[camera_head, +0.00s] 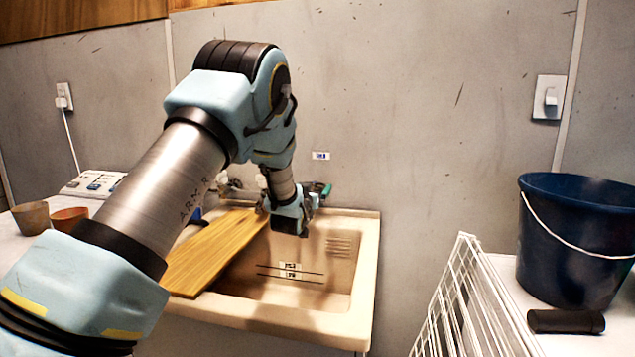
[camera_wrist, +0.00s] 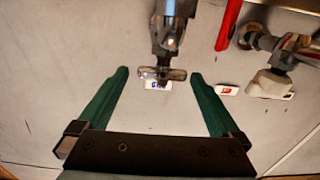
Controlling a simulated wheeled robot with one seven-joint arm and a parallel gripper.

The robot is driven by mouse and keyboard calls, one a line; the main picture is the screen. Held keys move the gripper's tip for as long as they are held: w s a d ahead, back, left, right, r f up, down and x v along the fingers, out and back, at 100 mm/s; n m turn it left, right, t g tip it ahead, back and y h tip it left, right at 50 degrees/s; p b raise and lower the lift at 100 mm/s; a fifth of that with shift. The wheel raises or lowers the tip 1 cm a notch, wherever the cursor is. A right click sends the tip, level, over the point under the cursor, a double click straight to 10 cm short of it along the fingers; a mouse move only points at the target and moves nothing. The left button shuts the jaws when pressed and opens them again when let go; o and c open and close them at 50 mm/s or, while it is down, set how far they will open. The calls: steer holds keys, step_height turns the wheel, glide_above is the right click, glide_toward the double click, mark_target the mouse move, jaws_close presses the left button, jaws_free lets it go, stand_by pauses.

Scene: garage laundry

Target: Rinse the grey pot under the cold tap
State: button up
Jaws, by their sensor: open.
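A greyish-tan pot (camera_head: 30,217) stands at the far left on the white surface, beside an orange-brown pot (camera_head: 70,219). My gripper (camera_wrist: 158,75) is open; its green fingers stand on either side of a metal tap's cross handle (camera_wrist: 176,74). Whether they touch it I cannot tell. A label with blue marking (camera_wrist: 155,86) is on the wall by this handle. In the head view my gripper (camera_head: 306,202) is at the back of the beige sink (camera_head: 362,270), and my arm hides most of the taps. The pots are out of the wrist view.
A wooden board (camera_head: 215,255) lies across the sink's left side. A second tap (camera_wrist: 275,75) with a red-marked label (camera_wrist: 227,89) and a red pipe (camera_wrist: 228,25) are to the right in the wrist view. A white wire rack (camera_head: 465,300) and a blue bucket (camera_head: 572,240) stand right of the sink.

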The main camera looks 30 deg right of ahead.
mark_target(314, 182)
steer(key=shift+p+x, duration=0.8)
steer(key=shift+x, duration=2.25)
steer(key=shift+w+a, duration=0.1)
steer(key=c, duration=1.2)
steer(key=shift+o, duration=0.2)
steer(key=b, duration=0.1)
steer(key=n+t+y+b, duration=0.1)
steer(key=b, duration=0.1)
steer(key=shift+f, duration=0.3)
steer(key=shift+w+a+r+n+t+y+b, duration=0.15)
steer(key=shift+n+t+y+b, duration=0.4)
steer(key=shift+y+b, duration=0.3)
steer(key=shift+w+a+r+n+t+y, duration=0.1)
steer(key=shift+a+r+n+t+y, duration=0.1)
steer(key=shift+n+t+y, duration=0.4)
steer(key=shift+y, duration=0.25)
